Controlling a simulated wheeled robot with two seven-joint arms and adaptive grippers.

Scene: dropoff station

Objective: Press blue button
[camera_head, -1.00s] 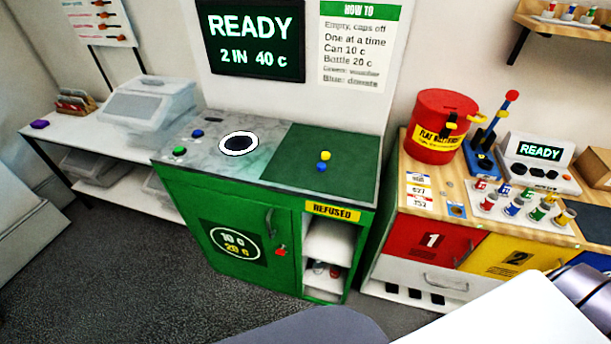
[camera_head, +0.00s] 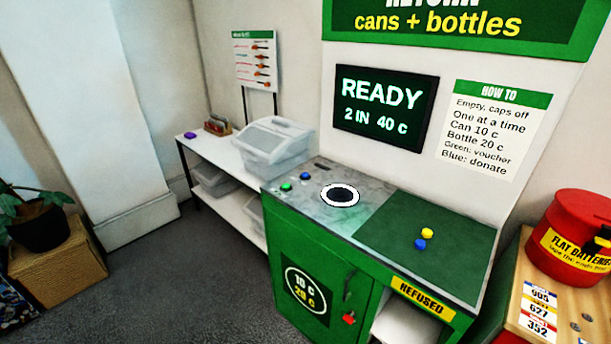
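The blue button (camera_head: 305,176) sits on the grey marbled top of the green return machine (camera_head: 300,245), near its back left. A green button (camera_head: 287,187) is just in front of it and to its left. A round white-rimmed opening (camera_head: 340,195) lies to the right of the buttons. The screen (camera_head: 385,107) above reads READY, 2 IN 40 c. A sign (camera_head: 494,128) says green is voucher and blue is donate. Neither of my grippers is in view.
A yellow piece (camera_head: 427,232) and a blue piece (camera_head: 420,244) lie on the green panel at the right. A clear lidded bin (camera_head: 272,147) stands on the white shelf table left of the machine. A red battery bucket (camera_head: 575,240) is at the far right. Grey floor is open at front left.

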